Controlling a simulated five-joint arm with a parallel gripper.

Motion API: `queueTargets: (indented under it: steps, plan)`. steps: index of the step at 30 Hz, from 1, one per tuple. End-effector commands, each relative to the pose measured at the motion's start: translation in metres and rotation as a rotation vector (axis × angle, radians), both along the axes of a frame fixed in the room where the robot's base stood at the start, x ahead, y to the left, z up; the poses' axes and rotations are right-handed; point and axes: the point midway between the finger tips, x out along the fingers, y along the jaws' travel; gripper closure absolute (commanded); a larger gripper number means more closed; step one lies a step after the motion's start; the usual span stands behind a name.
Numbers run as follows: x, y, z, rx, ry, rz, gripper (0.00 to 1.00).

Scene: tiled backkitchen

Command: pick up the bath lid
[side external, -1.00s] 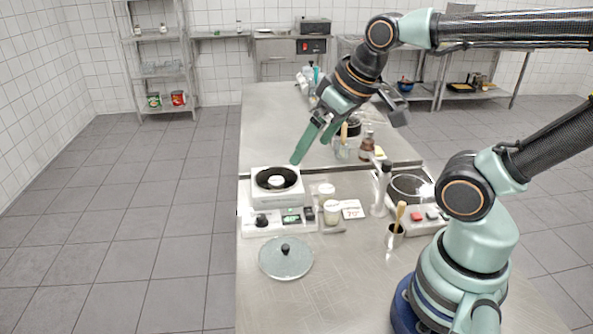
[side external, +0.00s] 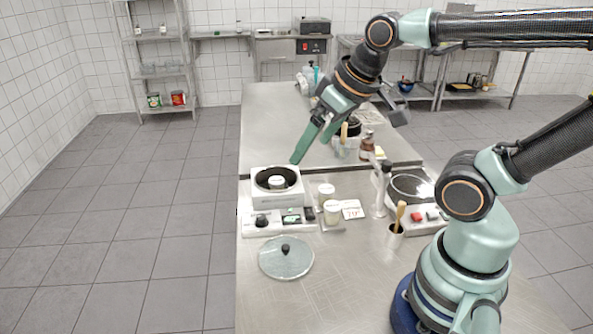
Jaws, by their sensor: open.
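The bath lid (side external: 286,260) is a round, clear, glassy disc with a dark knob at its centre. It lies flat on the steel table in front of the water bath. The bath (side external: 262,202) is a white square unit with a round dark opening, uncovered, and a small pale jar (side external: 277,182) stands inside it. My gripper (side external: 345,142) is open and empty, with green fingers. It is above the table, behind and to the right of the bath, well away from the lid.
Right of the bath stand small pale jars (side external: 332,213) and a white sign card (side external: 352,209). Farther right are a cup (side external: 395,238) holding a wooden-handled tool and a hotplate-like unit (side external: 424,221) with a red button. The steel table (side external: 330,280) is clear right of the lid.

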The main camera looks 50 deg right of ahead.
Motion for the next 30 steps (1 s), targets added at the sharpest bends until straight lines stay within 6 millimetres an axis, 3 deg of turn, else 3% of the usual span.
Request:
queueTargets:
  steps: [8,9,12,23,30]
  plan:
    - [0.000,0.000,0.000,0.000,0.000,0.000,0.00]
    - [0.000,0.000,0.000,0.000,0.000,0.000,0.04]
    - [0.000,0.000,0.000,0.000,0.000,0.000,0.41]
    - [0.001,0.001,-0.001,0.009,0.009,-0.015,0.41]
    - [0.015,0.012,-0.024,0.142,0.146,-0.284,0.41]
